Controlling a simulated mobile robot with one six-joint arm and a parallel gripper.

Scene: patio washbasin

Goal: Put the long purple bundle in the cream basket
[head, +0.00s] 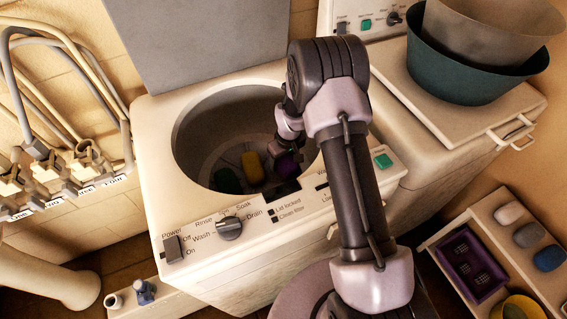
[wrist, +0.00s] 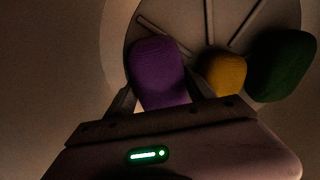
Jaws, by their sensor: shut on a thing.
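The purple bundle (head: 287,165) lies inside the round tub of the open washer, at its right side. In the wrist view the purple bundle (wrist: 158,70) is between the two fingers of my gripper (wrist: 163,92), which is shut on it. In the head view my gripper is down in the tub, mostly hidden by my own arm. A yellow bundle (head: 252,166) and a green bundle (head: 227,181) lie in the tub to the left of the purple one. A beige, tapered container (head: 490,35) sits in a teal basin; I cannot tell if it is the cream basket.
The tub's rim (head: 181,130) surrounds my gripper, and the raised grey lid (head: 205,40) stands behind. The teal basin (head: 430,75) rests on a second machine at right. A low shelf at lower right holds a purple crate (head: 447,254), soaps and a yellow bowl (head: 515,308).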

